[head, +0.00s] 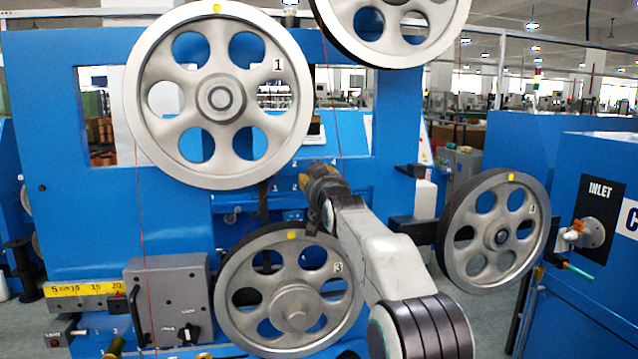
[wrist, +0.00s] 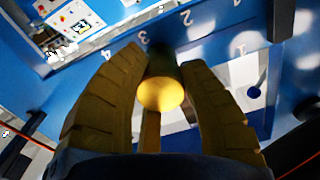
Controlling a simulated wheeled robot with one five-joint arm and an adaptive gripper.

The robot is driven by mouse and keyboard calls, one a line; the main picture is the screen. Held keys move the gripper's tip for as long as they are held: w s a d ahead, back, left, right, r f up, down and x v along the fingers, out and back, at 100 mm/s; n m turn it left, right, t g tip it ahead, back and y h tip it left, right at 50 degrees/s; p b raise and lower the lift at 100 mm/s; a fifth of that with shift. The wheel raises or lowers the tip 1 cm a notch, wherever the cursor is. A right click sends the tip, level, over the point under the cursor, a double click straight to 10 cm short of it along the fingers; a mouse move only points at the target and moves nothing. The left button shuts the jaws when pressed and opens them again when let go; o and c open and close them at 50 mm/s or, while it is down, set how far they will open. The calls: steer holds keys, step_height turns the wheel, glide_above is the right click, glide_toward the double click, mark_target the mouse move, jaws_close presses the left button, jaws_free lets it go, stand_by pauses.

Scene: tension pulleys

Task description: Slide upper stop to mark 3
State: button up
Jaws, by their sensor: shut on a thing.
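The upper stop shows in the wrist view as a dark knob with a round yellow end face (wrist: 161,94). My gripper (wrist: 164,62) is shut around it, with tan ribbed fingers on both sides. White marks 1 to 4 stand on the blue panel (wrist: 215,30) behind it; mark 3 (wrist: 143,39) is just left of the knob's far end. The stop's exact position against the marks cannot be told. In the head view my gripper (head: 318,175) is at the blue frame's crossbar, between pulleys 1 and 3, and hides the stop.
Pulley 1 (head: 165,65) is close above left, and pulley 3 (head: 237,318) is below. Pulley 4 (head: 458,243) stands to the right, and another pulley (head: 345,35) is at the top. Thin red wires run vertically past the frame. A grey box (head: 170,290) is lower left.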

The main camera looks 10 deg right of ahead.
steer(key=shift+d+f, duration=0.2)
steer(key=shift+d, duration=0.2)
steer(key=o, duration=1)
steer(key=shift+w+a, duration=0.1)
steer(key=shift+a, duration=0.05)
steer(key=o, duration=0.3)
steer(key=shift+r, duration=0.1)
steer(key=shift+s+r, duration=0.1)
steer(key=shift+s, duration=0.65)
steer(key=s, duration=1)
steer(key=shift+s, duration=0.25)
